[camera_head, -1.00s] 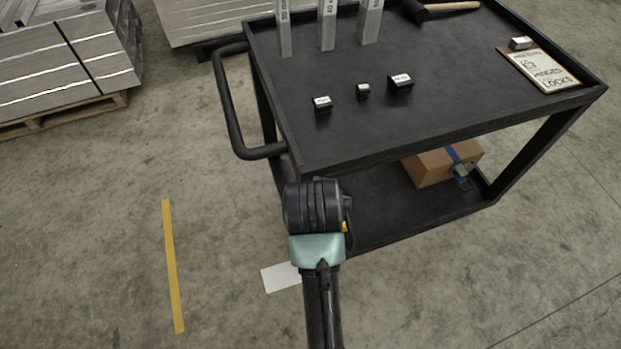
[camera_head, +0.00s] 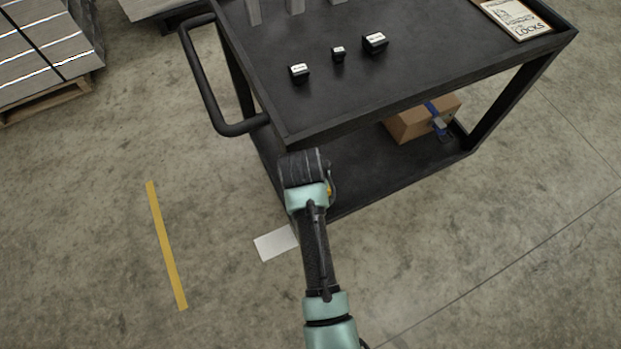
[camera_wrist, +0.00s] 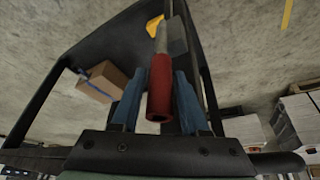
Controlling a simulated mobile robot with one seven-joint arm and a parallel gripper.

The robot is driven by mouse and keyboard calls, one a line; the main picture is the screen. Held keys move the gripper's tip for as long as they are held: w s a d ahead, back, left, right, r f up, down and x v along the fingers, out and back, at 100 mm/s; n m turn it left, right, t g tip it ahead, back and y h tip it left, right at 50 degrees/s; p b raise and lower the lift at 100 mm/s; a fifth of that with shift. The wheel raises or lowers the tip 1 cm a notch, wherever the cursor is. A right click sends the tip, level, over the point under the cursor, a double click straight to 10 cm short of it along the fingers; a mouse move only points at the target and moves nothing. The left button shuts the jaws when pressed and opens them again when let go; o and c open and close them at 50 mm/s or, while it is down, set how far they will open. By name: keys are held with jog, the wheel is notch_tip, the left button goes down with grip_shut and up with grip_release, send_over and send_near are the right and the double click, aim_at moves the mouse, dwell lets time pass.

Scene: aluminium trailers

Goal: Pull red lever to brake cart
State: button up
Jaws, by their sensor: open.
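The black cart (camera_head: 400,75) stands in the upper middle of the head view. The red lever (camera_wrist: 160,85) shows only in the wrist view, a red sleeve on a thin grey rod. My gripper (camera_wrist: 158,78) has two blue fingers, open, one on each side of the red sleeve. Gaps seem to show beside the sleeve; I cannot tell whether either finger touches it. In the head view my arm reaches to the cart's near left corner, and my own wrist hides the fingers and lever there.
A cardboard box (camera_head: 408,124) with a blue strap sits on the cart's lower shelf. The cart's handle (camera_head: 205,85) juts out to the left. Yellow tape (camera_head: 166,245) marks open floor at left.

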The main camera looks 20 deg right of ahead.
jog(key=shift+x, duration=0.9)
grip_shut()
dwell(0.9)
